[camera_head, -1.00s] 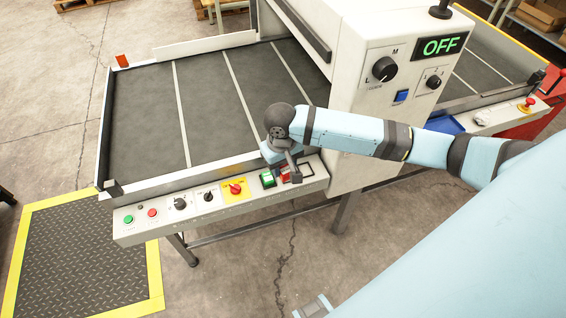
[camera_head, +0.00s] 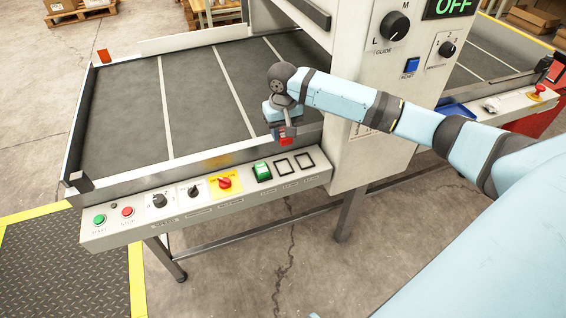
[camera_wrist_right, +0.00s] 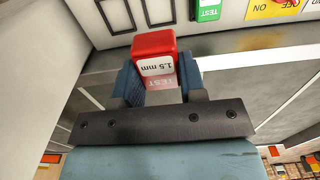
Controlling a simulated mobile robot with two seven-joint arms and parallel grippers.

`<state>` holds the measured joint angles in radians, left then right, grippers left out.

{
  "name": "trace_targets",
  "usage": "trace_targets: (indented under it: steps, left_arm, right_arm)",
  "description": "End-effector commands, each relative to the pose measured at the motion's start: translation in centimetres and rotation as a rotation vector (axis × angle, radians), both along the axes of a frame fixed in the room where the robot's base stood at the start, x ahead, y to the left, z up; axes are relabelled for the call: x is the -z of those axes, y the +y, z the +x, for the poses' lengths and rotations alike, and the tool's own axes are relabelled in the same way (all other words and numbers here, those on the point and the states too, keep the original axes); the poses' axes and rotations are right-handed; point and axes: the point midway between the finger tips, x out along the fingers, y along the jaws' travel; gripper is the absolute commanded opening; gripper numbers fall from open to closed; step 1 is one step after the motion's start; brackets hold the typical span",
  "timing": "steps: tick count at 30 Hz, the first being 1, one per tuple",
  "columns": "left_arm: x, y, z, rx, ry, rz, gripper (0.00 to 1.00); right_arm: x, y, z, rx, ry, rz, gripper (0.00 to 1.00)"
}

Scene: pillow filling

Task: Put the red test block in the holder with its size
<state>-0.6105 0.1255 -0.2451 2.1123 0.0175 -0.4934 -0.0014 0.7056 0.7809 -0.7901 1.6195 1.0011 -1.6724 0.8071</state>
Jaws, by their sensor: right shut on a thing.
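The red test block (camera_head: 286,140) is between the fingers of my right gripper (camera_head: 284,130), held above the back edge of the control panel. In the right wrist view the red block (camera_wrist_right: 155,57) shows a white label reading "1.5 mm", and my right gripper (camera_wrist_right: 160,85) is shut on it. Black-framed holders sit in a row on the panel. The left one holds a green test block (camera_head: 262,171). The middle holder (camera_head: 284,166) and the right holder (camera_head: 305,160) are empty. Their size labels are too small to read. My left gripper is not in view.
The control panel (camera_head: 322,178) also carries a yellow-plated red switch (camera_head: 224,183), knobs and buttons, left of the holders. The dark conveyor belt (camera_head: 120,115) lies behind it. The white machine housing (camera_head: 350,170) stands close on the right.

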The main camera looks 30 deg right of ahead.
Motion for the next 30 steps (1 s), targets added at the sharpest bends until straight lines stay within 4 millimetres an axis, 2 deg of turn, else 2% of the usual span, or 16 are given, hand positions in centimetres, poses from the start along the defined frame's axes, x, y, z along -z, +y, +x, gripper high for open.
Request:
trace_targets:
  steps: [1,3,7,14,22,30]
  left_arm:
    - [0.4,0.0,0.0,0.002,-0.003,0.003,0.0]
    - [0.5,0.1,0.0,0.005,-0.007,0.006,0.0]
    - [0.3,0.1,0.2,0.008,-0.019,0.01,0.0]
    - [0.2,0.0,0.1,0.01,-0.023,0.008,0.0]
    - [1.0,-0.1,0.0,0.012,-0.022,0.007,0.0]
    - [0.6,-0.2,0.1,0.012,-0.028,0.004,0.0]
  right_arm:
    - [1.7,0.0,0.0,0.001,0.003,0.0,0.14]
    - [3.5,0.0,-0.1,0.0,0.002,0.0,0.14]
    - [5.9,0.0,0.0,0.0,0.001,-0.001,0.14]
    - [7.6,0.0,0.0,0.001,0.0,0.0,0.14]
    - [11.3,0.0,0.0,0.0,0.0,0.0,0.14]
    - [11.5,0.0,0.0,0.0,-0.001,0.0,0.14]
